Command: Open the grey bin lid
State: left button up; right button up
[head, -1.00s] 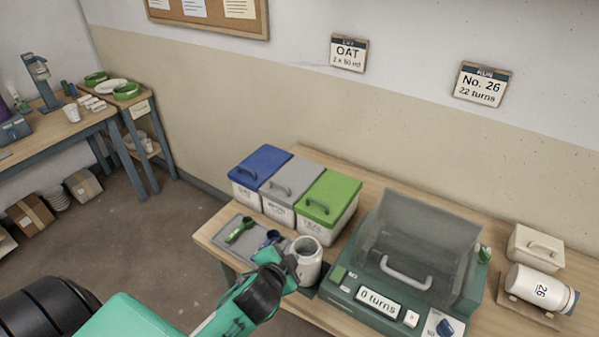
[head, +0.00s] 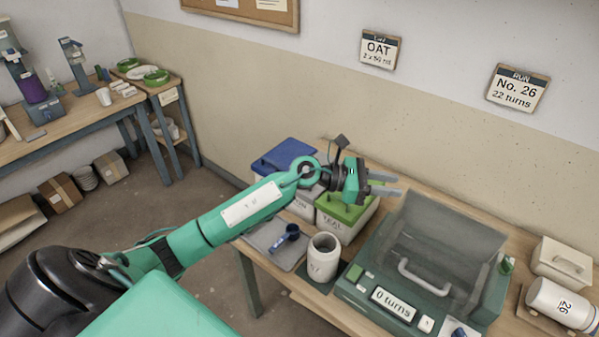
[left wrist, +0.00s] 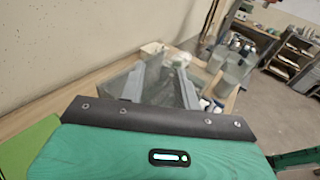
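The grey bin (head: 303,208) stands between the blue-lidded bin (head: 284,153) and the green-lidded bin (head: 347,210). Only part of its white labelled front shows in the head view; my left arm hides its grey lid and handle. My left gripper (head: 393,184) is over the bins, its grey fingers pointing right above the green lid's far side. The fingers also show apart and empty in the left wrist view (left wrist: 164,75). The gripper is not on the grey lid's handle. My right gripper is not in view.
A grey tray (head: 262,238) with a blue scoop (head: 287,236) and an open white jar (head: 323,258) stand in front of the bins. A green machine with a clear cover (head: 440,240) stands right of them. A lidded cream box (head: 562,262) and a white jar lie farther right.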

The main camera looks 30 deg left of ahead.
pick_arm(q)
jog(key=w+a+f+m+g+y, duration=0.1)
jog(key=w+a+m+g+y, duration=0.2)
jog(key=a+y, duration=0.75)
jog(key=a+m+g+y, duration=0.3)
jog(key=a+m+y, duration=0.1)
jog(key=a, duration=1.4)
jog(key=p+x, duration=0.2)
jog(key=x, duration=0.4)
jog(key=p+x, duration=0.2)
jog(key=x, duration=0.4)
jog(key=shift+d+f+p, duration=0.2)
jog(key=shift+f+p, duration=0.1)
jog(key=shift+f, duration=0.05)
jog(key=shift+w+f, duration=0.15)
jog(key=shift+f, duration=0.5)
grip_shut()
